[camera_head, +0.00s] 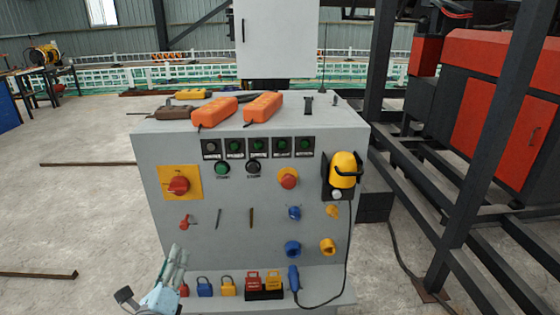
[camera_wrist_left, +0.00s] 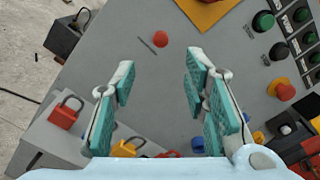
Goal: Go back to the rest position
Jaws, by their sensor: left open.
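My left gripper (camera_head: 177,256) is in front of the lower left of a grey control cabinet (camera_head: 230,262), beside its bottom shelf. In the left wrist view its teal-padded fingers (camera_wrist_left: 160,65) are spread apart, with nothing held between them. The cabinet's grey face (camera_wrist_left: 160,90) lies behind the gap, with a red knob (camera_wrist_left: 160,39) just beyond the fingertips. A red padlock (camera_wrist_left: 65,112) and a yellow padlock (camera_wrist_left: 128,147) show below the fingers. My right gripper is in neither view.
The shelf holds a blue padlock (camera_head: 204,287) and other padlocks. A blue plug (camera_head: 294,280) on a black cable is at its right. Two orange handsets (camera_head: 263,107) lie on top. A dark steel frame (camera_head: 470,160) stands at right. The floor (camera_head: 80,210) at left is mostly clear.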

